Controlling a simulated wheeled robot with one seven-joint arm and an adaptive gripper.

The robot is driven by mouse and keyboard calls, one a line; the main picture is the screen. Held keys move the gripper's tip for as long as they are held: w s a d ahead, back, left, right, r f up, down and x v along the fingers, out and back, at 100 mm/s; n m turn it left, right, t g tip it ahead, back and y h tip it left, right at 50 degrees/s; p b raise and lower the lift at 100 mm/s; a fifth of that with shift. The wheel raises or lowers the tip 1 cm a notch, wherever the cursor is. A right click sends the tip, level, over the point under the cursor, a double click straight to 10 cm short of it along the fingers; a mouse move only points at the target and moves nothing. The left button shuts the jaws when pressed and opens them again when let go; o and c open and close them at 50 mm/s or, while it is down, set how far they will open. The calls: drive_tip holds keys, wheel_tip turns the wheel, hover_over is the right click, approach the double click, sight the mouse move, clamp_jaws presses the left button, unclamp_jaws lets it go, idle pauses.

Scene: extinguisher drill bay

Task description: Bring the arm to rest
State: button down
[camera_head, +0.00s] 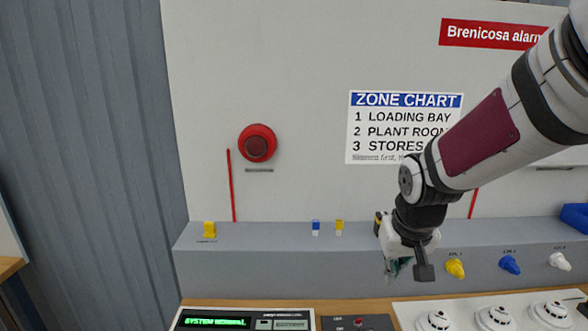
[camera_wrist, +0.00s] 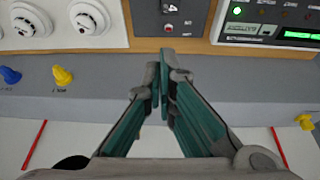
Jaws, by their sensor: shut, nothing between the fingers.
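My arm reaches in from the right in the head view, in front of the white wall panel. My gripper (camera_head: 392,272) hangs at its end, in front of the grey ledge and above the wooden desk. In the wrist view the two teal-lined fingers of my gripper (camera_wrist: 161,68) meet at their tips with nothing between them. The gripper looks clear of the surfaces around it, though the exact gap is hard to tell.
A panel with a green "SYSTEM NORMAL" display (camera_head: 217,322) stands on the desk at the front left. Smoke detectors (camera_head: 495,318) sit on a white plate at the front right. A yellow knob (camera_head: 455,268) and a blue knob (camera_head: 510,264) stick out near my gripper. A red alarm (camera_head: 257,143) is on the wall.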

drive_tip(key=s+r+t, duration=0.1)
drive_tip(key=s+r, duration=0.4)
drive_tip(key=s, duration=0.5)
drive_tip(key=s+r, duration=0.5)
drive_tip(key=s, duration=0.4)
drive_tip(key=shift+s+r+t, duration=0.35)
drive_tip(key=shift+t, duration=0.05)
